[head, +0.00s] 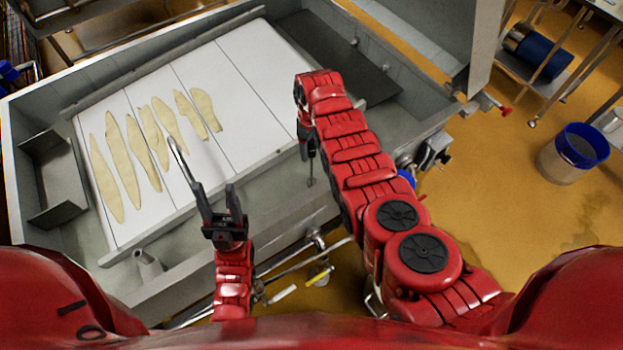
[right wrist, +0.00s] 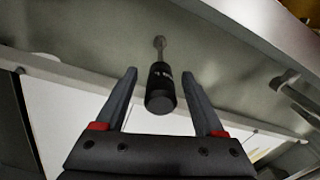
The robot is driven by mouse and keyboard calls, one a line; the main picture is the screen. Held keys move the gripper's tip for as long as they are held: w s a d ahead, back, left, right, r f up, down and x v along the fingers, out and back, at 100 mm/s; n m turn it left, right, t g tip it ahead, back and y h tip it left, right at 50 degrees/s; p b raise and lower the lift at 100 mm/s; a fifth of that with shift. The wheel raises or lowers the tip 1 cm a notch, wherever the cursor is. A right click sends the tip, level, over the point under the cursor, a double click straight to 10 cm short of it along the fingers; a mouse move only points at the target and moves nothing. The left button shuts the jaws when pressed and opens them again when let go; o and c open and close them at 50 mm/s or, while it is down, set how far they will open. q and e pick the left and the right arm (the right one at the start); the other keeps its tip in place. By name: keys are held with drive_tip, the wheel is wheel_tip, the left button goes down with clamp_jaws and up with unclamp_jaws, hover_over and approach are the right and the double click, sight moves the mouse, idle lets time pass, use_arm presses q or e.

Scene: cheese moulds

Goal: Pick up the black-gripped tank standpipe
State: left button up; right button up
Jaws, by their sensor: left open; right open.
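The black-gripped standpipe (right wrist: 160,88) shows in the right wrist view, with a thin metal rod running from its black grip to the grey vat surface. My right gripper (right wrist: 160,92) is open, with one finger on each side of the black grip and a visible gap on both sides. In the head view my right gripper (head: 306,140) is mostly hidden by my own arm; a thin part of the standpipe (head: 311,172) shows just below it. My left gripper (head: 219,190) is open over the vat's near edge.
The grey vat (head: 285,212) holds a white board (head: 255,105) with several pale yellow pieces. A metal box (head: 55,180) sits at the vat's left end. A blue-rimmed bucket (head: 572,155) stands on the floor at right.

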drive_tip(key=shift+f, duration=0.4)
clamp_jaws()
idle(1.3)
